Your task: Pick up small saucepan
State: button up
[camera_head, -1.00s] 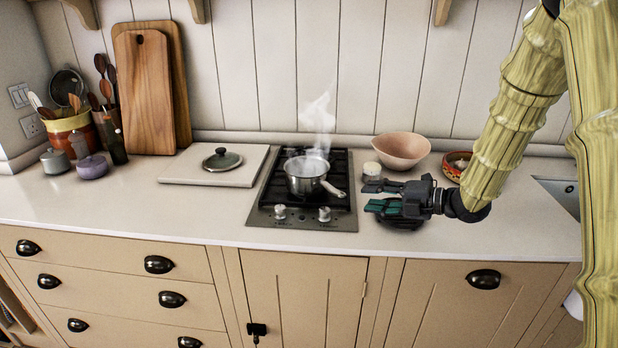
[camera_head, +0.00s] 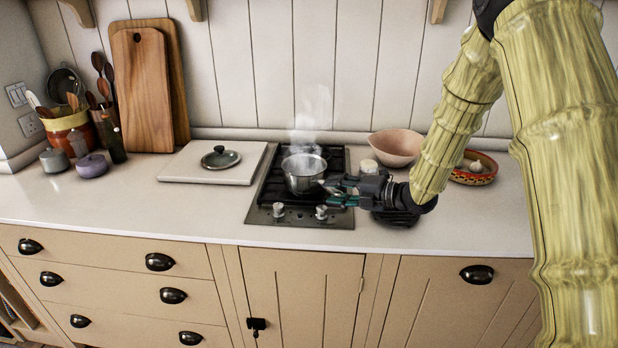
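The small saucepan (camera_head: 302,179) is shiny metal and stands upright on the hob (camera_head: 270,202), with steam rising from it. Its short handle points to the lower right, and its end is largely hidden by my gripper. My gripper (camera_head: 338,190) reaches in from the right at handle height. Its dark, green-padded fingers appear spread, one on the far side and one on the near side of the handle. I cannot tell whether they touch it.
A white board with a glass lid (camera_head: 220,157) lies left of the hob. A small white jar (camera_head: 368,166), a pink bowl (camera_head: 396,147) and a patterned dish (camera_head: 474,170) stand to the right. Two knobs (camera_head: 321,212) sit at the hob's front. The counter front left is clear.

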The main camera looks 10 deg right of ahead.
jog(key=shift+w+a, duration=0.1)
jog(key=shift+a, duration=0.1)
grip_shut()
jog(key=shift+r, duration=0.1)
dwell(0.5)
